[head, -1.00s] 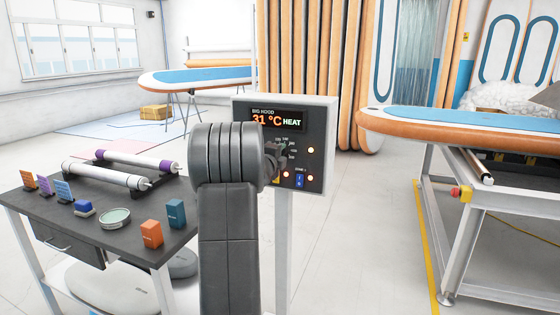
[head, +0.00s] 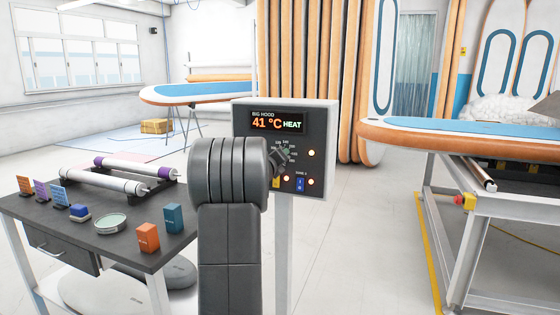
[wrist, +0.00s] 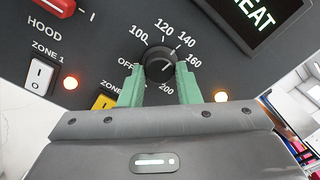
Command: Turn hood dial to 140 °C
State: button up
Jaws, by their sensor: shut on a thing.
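The hood control panel (head: 318,150) faces me in the middle of the head view. Its display (head: 277,121) reads 41 °C HEAT. The black round hood dial (wrist: 160,60) shows in the wrist view, ringed by the labels OFF, 100, 120, 140, 160 and 200. I cannot clearly tell which label its pointer faces. My gripper (wrist: 160,70) is shut on the dial, one green finger on each side. In the head view my arm and gripper cover much of the dial's lower left.
Lit lamps and the white Zone 1 switch (wrist: 39,75) sit close beside the dial, with a yellow switch (wrist: 106,102) partly behind a finger. A dark worktable (head: 105,247) stands left. A board on a metal frame (head: 470,143) stands right.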

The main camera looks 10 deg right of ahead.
jog(key=shift+f, duration=0.15)
dwell(0.4)
jog(key=o, duration=1)
jog(key=shift+c, duration=0.2)
jog(key=b+v, duration=0.1)
jog(key=v, duration=1.2)
jog(key=shift+s+a+b, duration=0.25)
jog(key=shift+s+b, duration=0.1)
jog(key=p+x, duration=0.1)
jog(key=x, duration=1.3)
jog(key=shift+p, duration=0.35)
jog(key=shift+s+a, duration=0.1)
